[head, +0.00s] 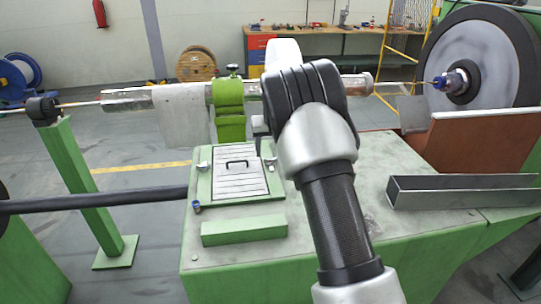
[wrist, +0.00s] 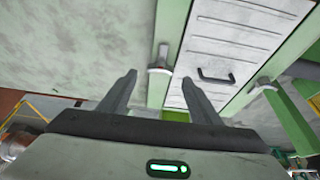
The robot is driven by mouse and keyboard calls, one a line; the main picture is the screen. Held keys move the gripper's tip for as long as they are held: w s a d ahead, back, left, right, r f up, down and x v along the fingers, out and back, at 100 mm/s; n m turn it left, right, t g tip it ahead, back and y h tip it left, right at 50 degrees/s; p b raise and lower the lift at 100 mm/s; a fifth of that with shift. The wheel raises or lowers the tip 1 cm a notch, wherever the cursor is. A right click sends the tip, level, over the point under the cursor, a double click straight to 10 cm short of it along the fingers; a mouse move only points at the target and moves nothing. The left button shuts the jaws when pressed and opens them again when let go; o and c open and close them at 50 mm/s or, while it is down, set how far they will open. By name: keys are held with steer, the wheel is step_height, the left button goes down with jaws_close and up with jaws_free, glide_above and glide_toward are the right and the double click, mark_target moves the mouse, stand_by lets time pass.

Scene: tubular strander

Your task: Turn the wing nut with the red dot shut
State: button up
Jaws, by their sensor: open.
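A ribbed pale lid with a black handle (head: 237,163) lies in a green frame on the machine's top; it also shows in the wrist view (wrist: 230,45). Small grey wing nuts sit at the frame's edges, one at the left (head: 203,167) and one at the right (head: 269,162). In the wrist view one wing nut (wrist: 160,60) lies ahead, between the lines of my gripper's fingers (wrist: 158,82), and another (wrist: 266,84) is to the right. I cannot make out a red dot on any. My gripper is open and empty; the head view mostly hides it behind my arm.
A green block (head: 244,230) lies in front of the lid, and a small blue-ended piece (head: 196,206) is left of it. A long metal channel (head: 460,191) lies at the right. A green clamp (head: 229,105) holds the horizontal tube behind the lid.

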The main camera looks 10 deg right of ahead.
mark_target(270, 164)
steer(key=shift+x, duration=1.95)
steer(key=c, duration=1)
steer(key=shift+c, duration=0.2)
